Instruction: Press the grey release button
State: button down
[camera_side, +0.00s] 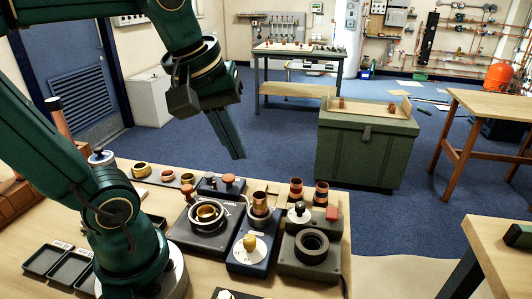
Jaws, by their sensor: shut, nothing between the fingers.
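My gripper (236,153) hangs from my green arm at the upper left, its dark fingers together and empty. Its tips point down and stand in the air above the back of the workbench, apart from everything on it. I cannot pick out the grey release button with certainty.
Left of that fixture are a blue box with a white dial (240,252) and a dark box with brass rings (190,236). A red mushroom button (228,179) and copper fittings (296,188) stand behind. Black trays (45,259) lie at the left.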

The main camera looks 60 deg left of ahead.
jog(key=w+a+r+n+g, duration=0.2)
jog(key=w+a+n+g, duration=0.15)
jog(key=a+n, duration=0.65)
jog(key=n, duration=0.6)
send_over(209, 174)
notch_tip(209, 174, down, 4)
jog(key=shift+g+h, duration=0.35)
jog(key=shift+h, duration=0.05)
jog(key=shift+f, duration=0.15)
notch_tip(209, 174, down, 14)
jog(key=shift+r, duration=0.1)
